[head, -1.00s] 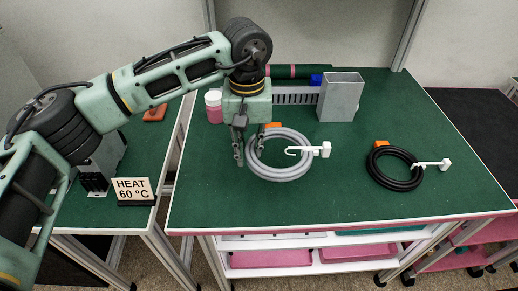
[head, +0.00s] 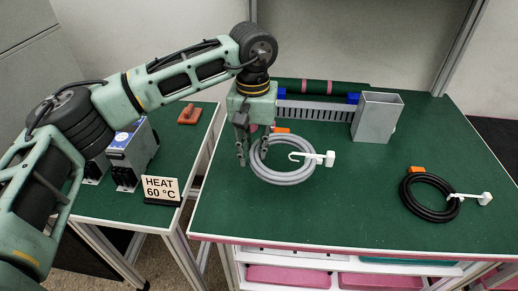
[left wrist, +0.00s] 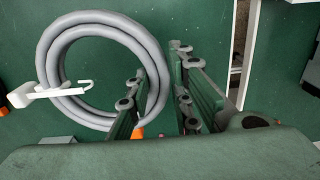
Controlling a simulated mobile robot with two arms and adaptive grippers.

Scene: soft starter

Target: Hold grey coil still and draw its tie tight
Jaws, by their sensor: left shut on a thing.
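The grey coil (head: 290,178) lies flat on the green table. Its white tie sits at the coil's right side, with a square head (head: 330,158) outside the ring and a thin hooked tail reaching over the opening. The grey coil (left wrist: 50,45) and its white tie (left wrist: 40,93) also show in the left wrist view. My left gripper (head: 253,154) points down at the coil's left side, its fingers (left wrist: 165,95) on either side of the coil's rim, shut on it. The finger contact is partly hidden. My right gripper is not in view.
A black coil (head: 410,205) with its own white tie lies to the right. A grey metal box (head: 375,118) and a slotted duct (head: 310,111) stand behind. A HEAT 60 °C sign (head: 160,189) is on the left table. Green surface in front of the grey coil is clear.

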